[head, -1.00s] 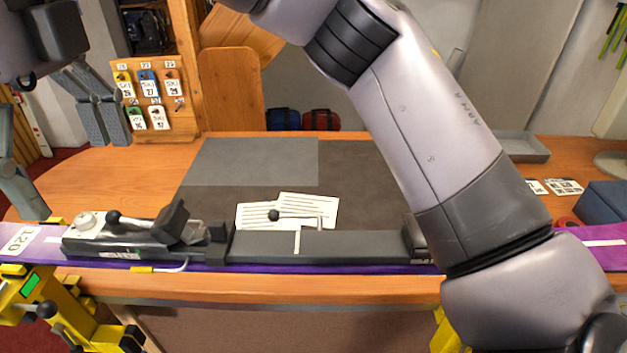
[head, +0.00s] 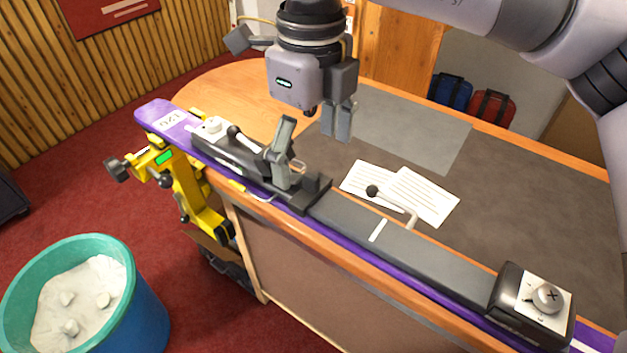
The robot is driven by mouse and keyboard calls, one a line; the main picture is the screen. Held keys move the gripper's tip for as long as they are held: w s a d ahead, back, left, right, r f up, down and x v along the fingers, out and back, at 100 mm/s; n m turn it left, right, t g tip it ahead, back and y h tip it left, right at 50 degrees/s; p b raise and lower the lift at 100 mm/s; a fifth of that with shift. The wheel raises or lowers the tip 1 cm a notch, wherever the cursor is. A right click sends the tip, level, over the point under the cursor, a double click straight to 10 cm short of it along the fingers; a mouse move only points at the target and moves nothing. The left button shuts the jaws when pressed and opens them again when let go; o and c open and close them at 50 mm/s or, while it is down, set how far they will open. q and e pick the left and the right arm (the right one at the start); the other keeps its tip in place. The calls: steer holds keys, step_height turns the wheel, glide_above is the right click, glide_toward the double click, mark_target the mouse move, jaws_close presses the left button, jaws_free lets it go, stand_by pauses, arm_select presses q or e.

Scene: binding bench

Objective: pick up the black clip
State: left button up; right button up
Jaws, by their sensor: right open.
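I cannot make out the black clip in the head view now. Only a small sliver of what may be the clip board shows at the top edge, behind my right gripper's arm. My right gripper (head: 338,122) hangs fingers down over the left part of the bench, behind the ski binding. Its fingers look close together from this angle, but it is open, with nothing seen between them. My left gripper is not in view.
A purple ski (head: 154,113) lies along the bench's front edge, with a toe piece (head: 283,150) and heel piece (head: 507,308) on it. White papers (head: 425,196) lie on the dark mat (head: 520,200). A yellow vise (head: 190,190) and teal bin (head: 150,310) stand at left.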

mark_target(312, 175)
steer(key=shift+a+f, duration=0.1)
steer(key=shift+f, duration=0.5)
steer(key=shift+f+p, duration=0.35)
steer(key=shift+p, duration=0.1)
step_height(312, 175, down, 4)
steer(key=shift+r+p, duration=0.2)
steer(key=shift+p, duration=0.6)
steer(key=shift+w+f, duration=0.1)
steer(key=shift+f, duration=0.3)
steer(key=c, duration=1.2)
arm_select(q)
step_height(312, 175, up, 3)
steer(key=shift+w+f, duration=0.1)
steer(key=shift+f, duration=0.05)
arm_select(e)
steer(key=shift+r, duration=0.1)
